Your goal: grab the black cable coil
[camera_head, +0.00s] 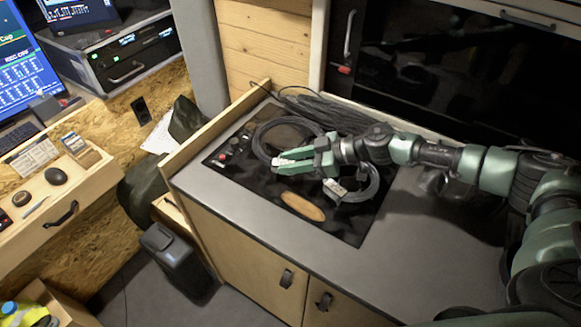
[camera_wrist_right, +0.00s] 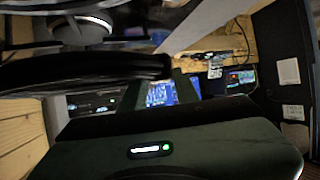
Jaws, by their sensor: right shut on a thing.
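The black cable coil (camera_head: 257,145) is a loose ring over the black cooktop panel on the grey counter. Its loop shows left of my right gripper (camera_head: 285,161) and again to the right, beside a pale connector or tag (camera_head: 335,189). My right gripper reaches in from the right and is shut on the coil, its pale fingertips pointing left. The fingers and wrist hide part of the ring. I cannot tell whether the coil touches the panel. In the right wrist view a dark band (camera_wrist_right: 95,75) crosses close to the lens. My left gripper is out of view.
A bundle of dark cables (camera_head: 325,110) lies at the back of the counter. A wooden oval (camera_head: 302,206) and small knobs (camera_head: 233,142) sit on the panel. A raised wooden edge (camera_head: 215,125) bounds the counter's left. The counter front (camera_head: 260,228) is clear.

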